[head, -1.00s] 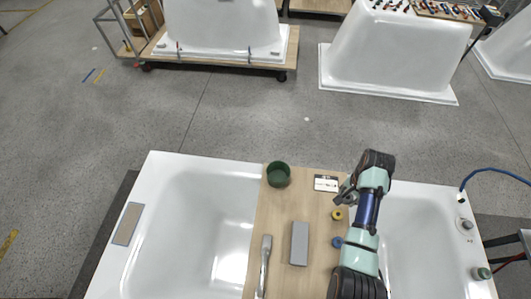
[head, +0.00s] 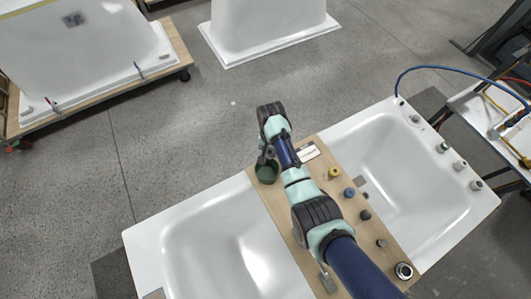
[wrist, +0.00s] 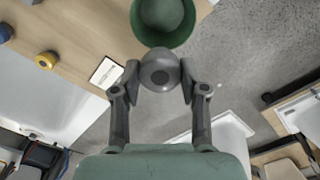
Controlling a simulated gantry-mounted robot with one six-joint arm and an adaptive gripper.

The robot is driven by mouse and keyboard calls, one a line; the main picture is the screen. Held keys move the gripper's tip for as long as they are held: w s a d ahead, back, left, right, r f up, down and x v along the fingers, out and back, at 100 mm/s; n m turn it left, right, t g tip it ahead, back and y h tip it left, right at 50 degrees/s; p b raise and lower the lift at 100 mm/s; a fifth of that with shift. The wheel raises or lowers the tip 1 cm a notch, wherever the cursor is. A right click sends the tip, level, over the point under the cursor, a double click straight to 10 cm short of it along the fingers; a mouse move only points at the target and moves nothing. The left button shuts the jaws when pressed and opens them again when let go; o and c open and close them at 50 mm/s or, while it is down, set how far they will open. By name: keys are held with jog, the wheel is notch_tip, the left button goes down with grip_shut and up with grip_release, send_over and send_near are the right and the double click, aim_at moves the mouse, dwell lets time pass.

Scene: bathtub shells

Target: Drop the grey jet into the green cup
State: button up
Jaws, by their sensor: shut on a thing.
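The grey jet (wrist: 160,70) is a round, dark grey piece with a darker centre. My gripper (wrist: 160,80) is shut on it, one finger on each side. The green cup (wrist: 163,22) is just beyond the jet in the wrist view, and the jet overlaps its near rim. The inside of the cup that shows looks empty. In the head view the green cup (head: 266,174) stands at the far end of the wooden board, and my gripper (head: 267,156) is at its far rim, partly covering it. The height of the jet above the rim is hard to tell.
The wooden board (head: 318,168) lies across the white bathtub shell (head: 190,220). A yellow jet (head: 334,172), a blue jet (head: 349,193), several darker jets and a white label card (head: 308,152) are on it. A blue hose (head: 440,68) arches at the right.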

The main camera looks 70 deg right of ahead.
notch_tip(320, 180, down, 5)
jog(key=b, duration=0.4)
jog(key=shift+f, duration=0.1)
jog(key=o, duration=1.2)
notch_tip(320, 180, up, 12)
jog(key=shift+r, duration=0.15)
